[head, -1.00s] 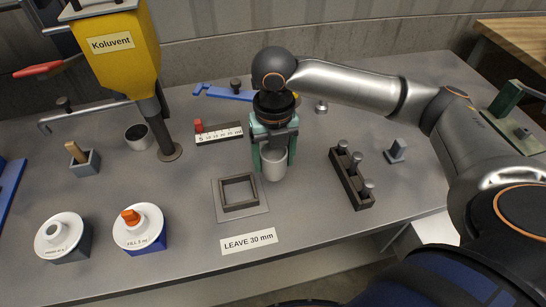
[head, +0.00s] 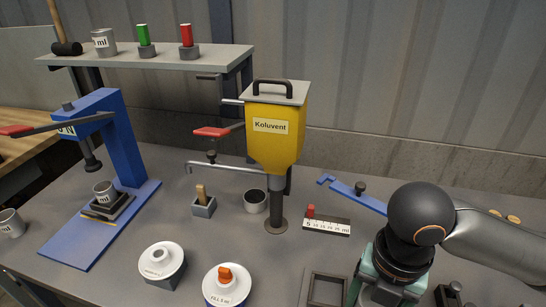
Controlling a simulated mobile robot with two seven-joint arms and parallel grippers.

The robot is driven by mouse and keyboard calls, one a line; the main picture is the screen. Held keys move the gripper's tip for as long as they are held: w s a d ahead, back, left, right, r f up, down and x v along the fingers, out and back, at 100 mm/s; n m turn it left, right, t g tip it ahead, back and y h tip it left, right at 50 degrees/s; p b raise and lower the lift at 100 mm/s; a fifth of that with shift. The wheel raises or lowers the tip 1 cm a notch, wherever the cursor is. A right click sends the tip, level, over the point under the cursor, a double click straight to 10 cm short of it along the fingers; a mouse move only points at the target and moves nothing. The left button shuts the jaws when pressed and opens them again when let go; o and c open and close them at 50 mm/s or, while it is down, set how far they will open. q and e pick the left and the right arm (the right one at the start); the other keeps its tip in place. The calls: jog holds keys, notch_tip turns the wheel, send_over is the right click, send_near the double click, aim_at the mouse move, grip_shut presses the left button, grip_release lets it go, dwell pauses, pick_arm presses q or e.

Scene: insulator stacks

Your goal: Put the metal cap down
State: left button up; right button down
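My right gripper (head: 388,292) is at the bottom edge of the head view, right of the square frame fixture (head: 327,289). Its teal fingers are partly visible, but the tips are cut off by the picture edge. The light grey metal cap that it held earlier does not show at the fingers now, so I cannot tell whether it is still held. Other grey metal cups show: one on the blue press (head: 104,192), one at the far left (head: 11,223). My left gripper is not in view.
A yellow Koluvent dispenser (head: 277,140) stands at the middle. A ruler block (head: 327,224), a dark-filled cup (head: 255,201), a brush holder (head: 204,207) and two white-topped bottles (head: 161,263) stand around it. A blue bracket (head: 352,194) lies behind the gripper. A shelf (head: 150,57) is at the back left.

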jog(key=m, duration=0.2)
jog(key=w+m, duration=0.1)
jog(key=m, duration=0.1)
jog(key=shift+d+r+p, duration=0.2)
jog(key=shift+r+p, duration=0.1)
jog(key=m, duration=0.2)
jog(key=w+m, duration=0.1)
jog(key=m, duration=0.1)
jog(key=shift+d+r+p, duration=0.15)
jog(key=shift+p, duration=0.15)
jog(key=w+m+p, duration=0.1)
jog(key=m, duration=0.6)
jog(key=w+d+r+m+p, duration=0.1)
jog(key=w+m, duration=0.1)
jog(key=m, duration=0.5)
jog(key=w+d+m+p, duration=0.1)
jog(key=m, duration=0.6)
jog(key=shift+w+d+r+m, duration=0.15)
jog(key=shift+w+d+m, duration=0.15)
jog(key=shift+m, duration=0.1)
jog(key=shift+a, duration=0.1)
